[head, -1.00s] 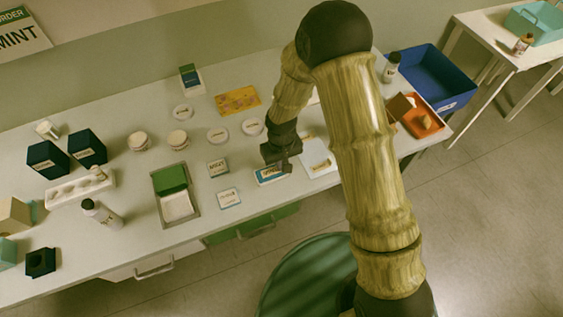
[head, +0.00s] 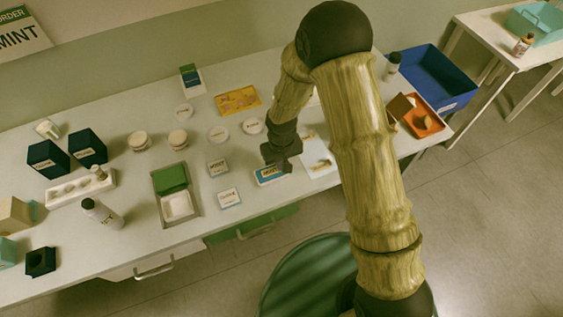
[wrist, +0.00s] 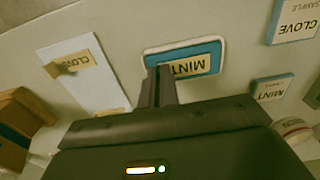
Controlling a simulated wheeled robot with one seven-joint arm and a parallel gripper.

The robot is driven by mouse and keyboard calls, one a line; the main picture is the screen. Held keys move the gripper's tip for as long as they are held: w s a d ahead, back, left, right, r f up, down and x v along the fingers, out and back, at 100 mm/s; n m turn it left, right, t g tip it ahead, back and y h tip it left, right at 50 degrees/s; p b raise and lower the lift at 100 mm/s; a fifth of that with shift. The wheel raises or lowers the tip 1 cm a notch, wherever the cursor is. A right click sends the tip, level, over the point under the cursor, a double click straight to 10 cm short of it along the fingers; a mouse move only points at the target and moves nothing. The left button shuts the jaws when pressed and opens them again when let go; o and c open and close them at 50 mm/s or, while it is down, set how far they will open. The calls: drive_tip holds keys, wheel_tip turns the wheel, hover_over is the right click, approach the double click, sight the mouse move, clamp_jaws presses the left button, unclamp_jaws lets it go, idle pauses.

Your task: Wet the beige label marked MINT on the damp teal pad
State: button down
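The teal pad (wrist: 217,46), in a pale rim, lies flat on the table; the head view shows it near the front edge (head: 262,183). The beige MINT label (wrist: 198,65) is over the pad, its print upside down in the wrist view. My gripper (wrist: 161,72) has its fingers together at one end of the label and hides that end. The fingers look shut on it. The label seems to lie on or just above the pad; contact is hard to tell. In the head view my gripper (head: 284,163) is directly over the pad.
A white sheet (wrist: 100,88) with a beige CLOVE label (wrist: 78,62) lies beside the pad. Sample cards marked CLOVE (wrist: 295,22) and MINT (wrist: 270,90) lie on its other side. A green-lidded tray (head: 171,178), an orange tray (head: 428,127) and a blue bin (head: 440,75) stand farther off.

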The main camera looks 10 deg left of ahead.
drive_tip(key=shift+r, duration=0.1)
drive_tip(key=shift+w+r+p, duration=0.1)
drive_tip(key=shift+r+p, duration=1.2)
drive_tip(key=shift+r, duration=0.3)
drive_tip(key=shift+r+p, duration=0.6)
drive_tip(key=shift+r, duration=0.3)
drive_tip(key=shift+r+p, duration=0.65)
drive_tip(key=shift+r, duration=0.3)
drive_tip(key=shift+d, duration=0.1)
